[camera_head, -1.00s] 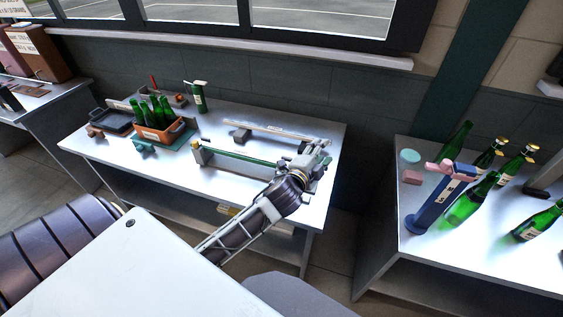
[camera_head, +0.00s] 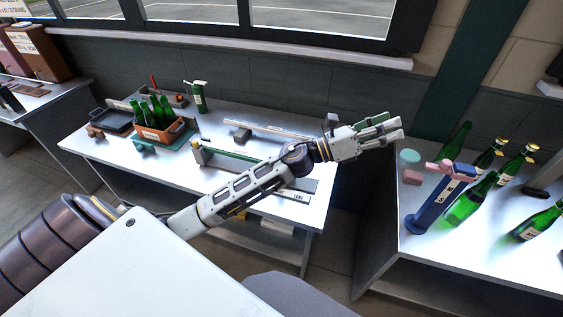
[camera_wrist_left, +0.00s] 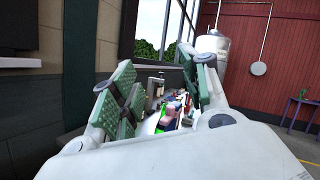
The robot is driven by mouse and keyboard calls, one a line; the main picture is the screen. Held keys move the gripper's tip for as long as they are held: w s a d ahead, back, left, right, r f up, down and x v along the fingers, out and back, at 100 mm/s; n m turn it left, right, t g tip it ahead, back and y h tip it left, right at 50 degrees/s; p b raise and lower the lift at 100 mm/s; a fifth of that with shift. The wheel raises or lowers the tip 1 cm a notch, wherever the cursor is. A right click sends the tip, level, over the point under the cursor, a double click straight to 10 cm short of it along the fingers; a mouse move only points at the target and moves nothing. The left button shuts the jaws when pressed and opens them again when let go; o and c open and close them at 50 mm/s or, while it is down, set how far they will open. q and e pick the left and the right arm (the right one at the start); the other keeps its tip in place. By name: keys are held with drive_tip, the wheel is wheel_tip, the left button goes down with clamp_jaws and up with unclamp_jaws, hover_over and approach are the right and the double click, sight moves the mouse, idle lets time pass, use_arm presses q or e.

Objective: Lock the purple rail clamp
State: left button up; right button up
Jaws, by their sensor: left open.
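My left gripper (camera_head: 386,127) is open and empty. It is raised in the gap between the middle table and the right table, pointing right. In the left wrist view its two fingers with green pads (camera_wrist_left: 160,88) are spread apart, with nothing between the pads. A long rail with a green strip (camera_head: 232,154) lies on the middle table, and my left forearm covers its right part. I cannot make out a purple clamp; it may be hidden behind my arm. My right gripper is not in view.
The middle table (camera_head: 100,149) also holds an orange crate of green bottles (camera_head: 160,133), a dark tray (camera_head: 112,120) and a pale bar (camera_head: 268,130). The right table (camera_head: 410,242) holds a blue stand (camera_head: 432,206) with a pink top and several green bottles.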

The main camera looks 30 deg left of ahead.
use_arm(q)
wheel_tip(320, 180, down, 11)
drive_tip(key=s+a+m+g+y, duration=0.25)
drive_tip(key=m+g+y, duration=0.25)
drive_tip(key=m+g, duration=1.15)
drive_tip(key=a+m+t+y, duration=0.2)
drive_tip(key=a+m+y, duration=0.6)
drive_tip(key=a, duration=1.7)
drive_tip(key=y, duration=0.4)
drive_tip(key=shift+w+a, duration=0.2)
drive_tip(key=shift+w, duration=0.2)
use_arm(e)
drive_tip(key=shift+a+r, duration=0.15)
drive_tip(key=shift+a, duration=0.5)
use_arm(q)
drive_tip(key=shift+f, duration=0.2)
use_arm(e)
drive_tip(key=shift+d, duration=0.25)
use_arm(q)
drive_tip(key=shift+f, duration=0.1)
